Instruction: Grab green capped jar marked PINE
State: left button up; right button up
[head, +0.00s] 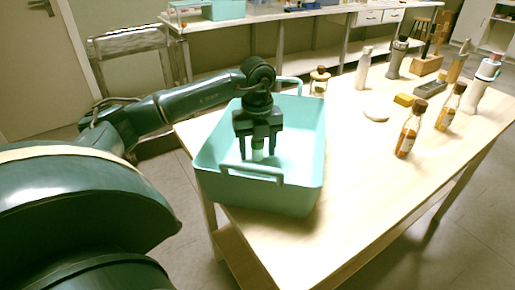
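My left gripper (257,154) points down into the teal bin (262,196) on the wooden table. Its two dark fingers stand apart. My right gripper is not in view.
Two amber bottles with dark caps (408,135) (449,108) stand on the table (364,180) to the right. A brown-lidded jar (319,82) stands behind the bin. A white bottle (363,70) and a yellow block (403,100) are farther back. The table's front right is clear.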

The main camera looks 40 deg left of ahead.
pick_arm(q)
jog(key=c, duration=1)
